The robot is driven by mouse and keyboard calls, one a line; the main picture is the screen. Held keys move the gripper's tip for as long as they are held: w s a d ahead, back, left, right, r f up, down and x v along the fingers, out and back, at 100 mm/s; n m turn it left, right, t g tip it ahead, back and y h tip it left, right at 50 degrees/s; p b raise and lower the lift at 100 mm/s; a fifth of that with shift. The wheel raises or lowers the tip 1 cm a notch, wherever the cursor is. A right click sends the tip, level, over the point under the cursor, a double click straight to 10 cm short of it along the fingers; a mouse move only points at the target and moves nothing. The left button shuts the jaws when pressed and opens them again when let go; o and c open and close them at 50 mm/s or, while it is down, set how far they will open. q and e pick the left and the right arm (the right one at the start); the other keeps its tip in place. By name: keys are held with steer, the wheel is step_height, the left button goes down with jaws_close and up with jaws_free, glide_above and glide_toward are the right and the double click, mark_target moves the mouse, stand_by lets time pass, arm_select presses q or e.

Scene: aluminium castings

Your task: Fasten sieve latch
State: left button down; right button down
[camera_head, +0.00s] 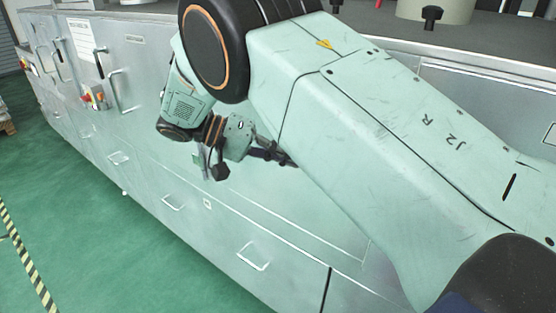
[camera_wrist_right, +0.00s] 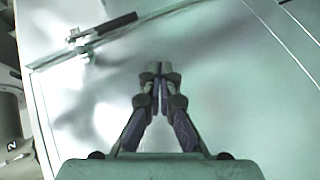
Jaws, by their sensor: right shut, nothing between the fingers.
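My right gripper (camera_head: 275,156) is in front of the pale metal cabinet (camera_head: 225,215), and my own arm partly hides it in the head view. In the right wrist view its fingers (camera_wrist_right: 159,75) are shut together with nothing between them, pointing at a pale smooth panel (camera_wrist_right: 215,70). A dark bar-like fitting (camera_wrist_right: 108,27) lies along the panel's far edge at upper left, apart from the fingertips. I cannot tell whether this is the sieve latch. No sieve is clearly recognisable. My left gripper is not in view.
The cabinet front carries several protruding handles (camera_head: 253,257) and a control box with a red knob (camera_head: 97,97). A pale round vessel (camera_head: 437,10) with a black knob (camera_head: 432,16) stands on top at right. Green floor (camera_head: 80,240) is open at lower left.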

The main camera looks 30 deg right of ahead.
steer(key=shift+w+a+f, duration=0.1)
steer(key=shift+w+a, duration=0.25)
steer(key=shift+w, duration=0.05)
steer(key=shift+a, duration=0.2)
steer(key=shift+d, duration=0.15)
